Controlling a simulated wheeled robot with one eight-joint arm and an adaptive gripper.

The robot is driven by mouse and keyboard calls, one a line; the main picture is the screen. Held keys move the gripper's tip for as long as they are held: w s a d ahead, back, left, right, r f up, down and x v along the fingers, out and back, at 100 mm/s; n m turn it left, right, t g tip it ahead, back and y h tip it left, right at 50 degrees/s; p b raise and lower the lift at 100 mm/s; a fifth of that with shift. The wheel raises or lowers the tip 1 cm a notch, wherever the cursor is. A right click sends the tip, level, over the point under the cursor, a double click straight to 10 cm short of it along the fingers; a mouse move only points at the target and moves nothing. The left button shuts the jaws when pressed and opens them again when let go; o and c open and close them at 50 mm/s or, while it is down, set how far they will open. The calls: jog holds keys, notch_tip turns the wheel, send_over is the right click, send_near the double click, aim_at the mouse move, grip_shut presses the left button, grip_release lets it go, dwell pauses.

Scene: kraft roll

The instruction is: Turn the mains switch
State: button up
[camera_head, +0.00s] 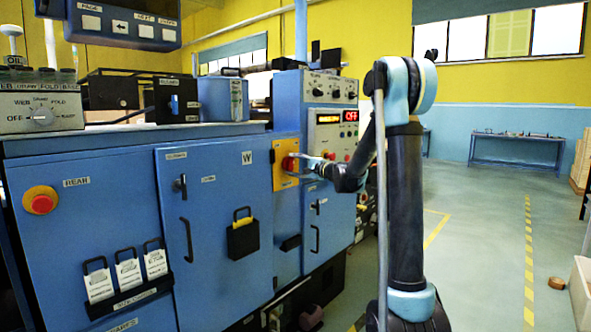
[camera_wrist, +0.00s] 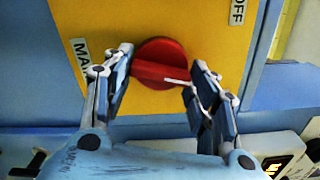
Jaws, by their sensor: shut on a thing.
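The mains switch is a red rotary knob (camera_wrist: 158,62) on a yellow plate (camera_wrist: 200,25) on the blue machine's front. In the wrist view its grip bar lies nearly level in the picture, tilted slightly, with a white mark at its right end. The plate carries an OFF label and a partly hidden label at left. My gripper (camera_wrist: 155,92) is shut on the bar, one finger at each end. In the head view the knob (camera_head: 288,164) shows beside my gripper (camera_head: 297,165), which reaches in from the right.
A red emergency button (camera_head: 41,203) sits on the left panel. A black holder (camera_head: 243,236) and door handles stick out left of the switch. Lit displays (camera_head: 338,117) are above right. The floor (camera_head: 480,230) at right is mostly clear.

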jog(key=n, duration=0.6)
jog(key=shift+s+n, duration=0.15)
jog(key=shift+n, duration=0.15)
jog(key=n, duration=0.5)
jog(key=shift+n, duration=0.4)
jog(key=o, duration=1)
jog(key=shift+s+d+f, duration=0.15)
jog(key=shift+d+f, duration=0.05)
jog(key=shift+d, duration=0.3)
jog(key=shift+o, duration=0.3)
jog(key=v, duration=1.1)
jog(key=shift+s+a+r, duration=0.1)
jog(key=shift+a+r, duration=0.05)
